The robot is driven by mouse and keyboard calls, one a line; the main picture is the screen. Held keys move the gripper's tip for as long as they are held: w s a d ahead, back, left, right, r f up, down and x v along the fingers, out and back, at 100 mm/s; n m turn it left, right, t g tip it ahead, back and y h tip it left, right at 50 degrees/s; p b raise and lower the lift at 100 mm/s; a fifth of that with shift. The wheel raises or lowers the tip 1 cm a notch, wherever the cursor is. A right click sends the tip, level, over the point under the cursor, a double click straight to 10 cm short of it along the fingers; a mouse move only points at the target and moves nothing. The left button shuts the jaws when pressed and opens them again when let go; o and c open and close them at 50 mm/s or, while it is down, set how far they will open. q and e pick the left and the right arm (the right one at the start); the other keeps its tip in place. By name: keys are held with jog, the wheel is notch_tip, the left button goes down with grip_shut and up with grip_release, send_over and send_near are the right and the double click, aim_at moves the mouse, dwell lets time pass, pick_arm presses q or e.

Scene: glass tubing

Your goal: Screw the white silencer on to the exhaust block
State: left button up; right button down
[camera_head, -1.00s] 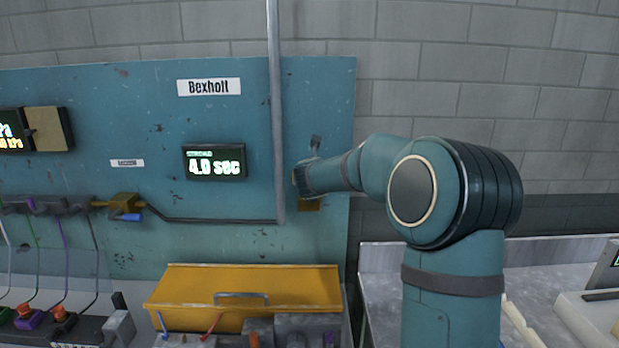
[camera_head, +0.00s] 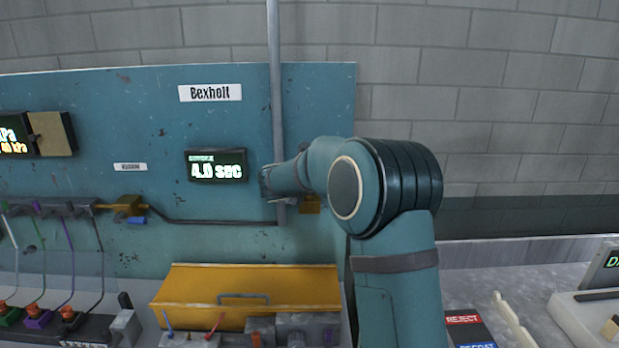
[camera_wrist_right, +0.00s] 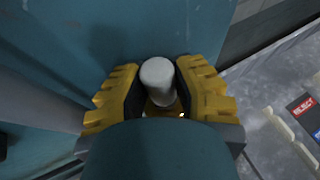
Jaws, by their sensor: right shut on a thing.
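My right gripper (camera_wrist_right: 160,88) is shut on the white silencer (camera_wrist_right: 158,72), a short pale cylinder between its two yellow fingers in the right wrist view. In the head view my right gripper (camera_head: 269,186) is at the blue panel, by the vertical grey pipe, and the silencer is hidden there. A brass block (camera_head: 311,204), which looks like the exhaust block, shows on the panel just right of and below the gripper. Brass colour also shows below the silencer in the wrist view; I cannot tell whether they touch. My left gripper is not in view.
The grey pipe (camera_head: 275,100) runs down the panel (camera_head: 120,90) beside the gripper. A timer display (camera_head: 216,167) reads 4.0 sec to its left. A yellow bin (camera_head: 245,290) stands below. A bench (camera_head: 500,265) with reject signs lies right.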

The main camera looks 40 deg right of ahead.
jog(key=shift+m+g+h+p, duration=0.4)
jog(key=shift+m+g+p, duration=0.4)
jog(key=shift+g+p, duration=0.2)
jog(key=c, duration=0.9)
grip_release()
jog(key=shift+o, duration=0.5)
jog(key=shift+s+r, duration=0.1)
